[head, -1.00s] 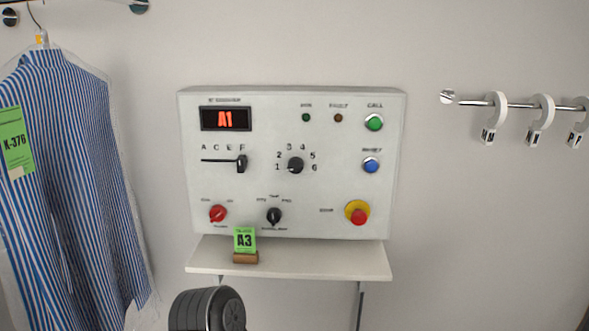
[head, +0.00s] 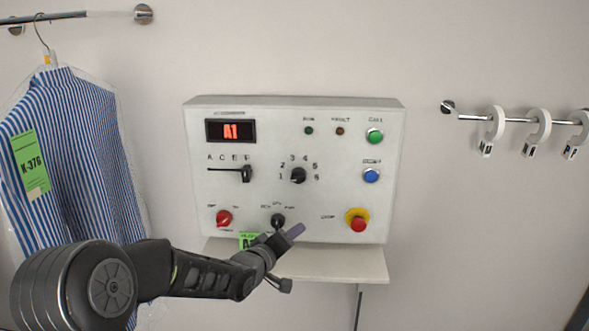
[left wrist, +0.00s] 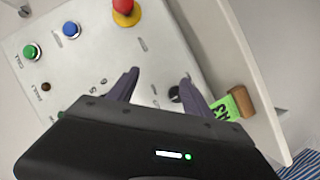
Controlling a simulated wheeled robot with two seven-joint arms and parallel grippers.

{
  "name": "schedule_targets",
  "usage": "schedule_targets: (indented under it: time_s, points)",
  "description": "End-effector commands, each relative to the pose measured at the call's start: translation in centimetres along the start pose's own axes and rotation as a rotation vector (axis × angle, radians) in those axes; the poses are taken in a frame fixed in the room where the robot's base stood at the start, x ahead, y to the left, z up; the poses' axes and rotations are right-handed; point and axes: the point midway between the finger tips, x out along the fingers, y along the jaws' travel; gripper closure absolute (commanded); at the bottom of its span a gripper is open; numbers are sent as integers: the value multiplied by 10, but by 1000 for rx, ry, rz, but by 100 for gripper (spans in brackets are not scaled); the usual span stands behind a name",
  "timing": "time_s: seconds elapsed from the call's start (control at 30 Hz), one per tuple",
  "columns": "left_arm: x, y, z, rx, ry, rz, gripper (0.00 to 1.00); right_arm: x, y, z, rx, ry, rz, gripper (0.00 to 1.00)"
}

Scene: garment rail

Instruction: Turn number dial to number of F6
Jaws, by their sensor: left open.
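The number dial (head: 298,176) is a black knob ringed by numbers 1 to 6 on the white control panel (head: 330,220). Its pointer direction is too small to tell. The red display (head: 231,131) reads A1. The letter slider (head: 247,174) sits at the F end of its slot. My left gripper (head: 291,236) is open and empty, in front of the panel's lower part, below the dial. In the left wrist view my open fingers (left wrist: 161,76) show with a black lower knob (left wrist: 175,93) near the right finger; the number dial is not clearly visible there. My right gripper is not in view.
A red knob (head: 224,218), red stop button (head: 358,223), green button (head: 375,136) and blue button (head: 371,175) are on the panel. A shelf (head: 340,265) below holds a green A3 tag (left wrist: 222,107). A bagged striped shirt (head: 85,130) hangs left; a hook rail (head: 470,118) is right.

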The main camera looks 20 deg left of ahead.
Motion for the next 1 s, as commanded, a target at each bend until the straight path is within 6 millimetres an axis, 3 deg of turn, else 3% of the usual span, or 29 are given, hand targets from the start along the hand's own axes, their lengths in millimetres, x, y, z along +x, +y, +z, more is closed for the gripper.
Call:
schedule_targets:
  time_s: [0.03, 0.1, 0.17, 0.4, 0.77, 1.0]
  points:
    - [-8, 32, -47, -88, 67, 69, 42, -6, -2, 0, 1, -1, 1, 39]
    - [-14, 54, -81, -228, 106, 148, 42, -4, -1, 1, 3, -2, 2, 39]
    - [-15, 65, -92, -337, 105, 194, 42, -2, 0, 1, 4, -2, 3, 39]
    - [-15, 77, -95, -621, 62, 254, 42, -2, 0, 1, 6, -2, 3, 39]
    - [-14, 77, -94, -642, 59, 252, 42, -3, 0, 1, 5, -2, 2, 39]
    - [4, 82, -97, -641, 57, 251, 42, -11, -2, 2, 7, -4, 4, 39]
